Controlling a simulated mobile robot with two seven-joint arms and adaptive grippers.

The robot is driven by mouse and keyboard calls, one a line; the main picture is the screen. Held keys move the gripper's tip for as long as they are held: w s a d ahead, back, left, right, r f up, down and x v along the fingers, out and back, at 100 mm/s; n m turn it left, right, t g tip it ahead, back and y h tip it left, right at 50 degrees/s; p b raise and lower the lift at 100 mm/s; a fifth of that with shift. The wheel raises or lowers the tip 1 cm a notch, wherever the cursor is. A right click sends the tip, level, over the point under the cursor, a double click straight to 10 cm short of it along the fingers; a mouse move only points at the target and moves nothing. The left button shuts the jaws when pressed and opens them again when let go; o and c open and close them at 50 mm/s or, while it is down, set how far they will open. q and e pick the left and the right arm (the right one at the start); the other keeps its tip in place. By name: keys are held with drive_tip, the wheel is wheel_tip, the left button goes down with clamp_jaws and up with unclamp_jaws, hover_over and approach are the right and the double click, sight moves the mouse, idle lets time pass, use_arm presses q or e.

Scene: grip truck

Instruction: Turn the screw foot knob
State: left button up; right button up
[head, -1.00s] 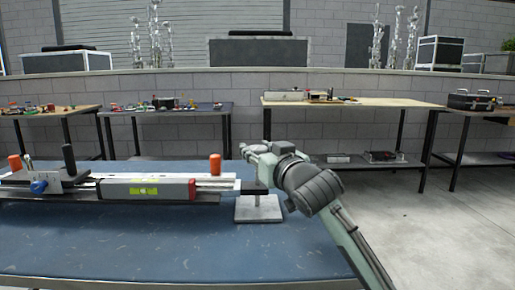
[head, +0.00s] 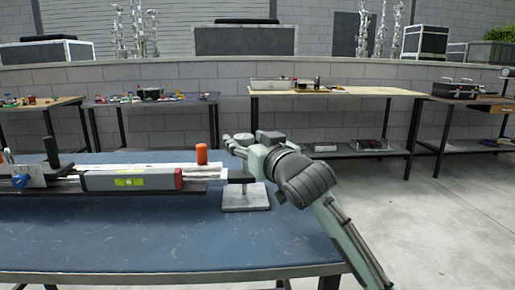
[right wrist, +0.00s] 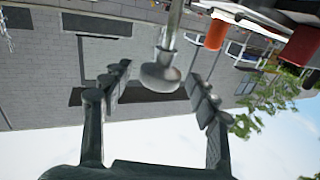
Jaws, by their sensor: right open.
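The screw foot stands at the right end of the long rail assembly (head: 130,179), with a square grey base plate (head: 245,201) on the blue table (head: 190,240). Its round grey knob (right wrist: 160,76) sits on a thin metal rod in the right wrist view. My right gripper (right wrist: 157,73) is open, with one finger on each side of the knob and visible gaps between. In the head view the right gripper (head: 234,146) is at the top of the screw foot, above the plate, and partly hides the rod. My left gripper is not in view.
An orange upright handle (head: 202,154) stands on the rail just left of my right gripper; it also shows in the right wrist view (right wrist: 217,34). A black upright handle (head: 51,152) is at the far left. Workbenches (head: 340,91) stand behind. The front of the blue table is clear.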

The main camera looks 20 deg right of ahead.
drive_tip(key=s, duration=1)
drive_tip(key=shift+s+d, duration=0.15)
drive_tip(key=shift+d, duration=0.25)
idle(0.4)
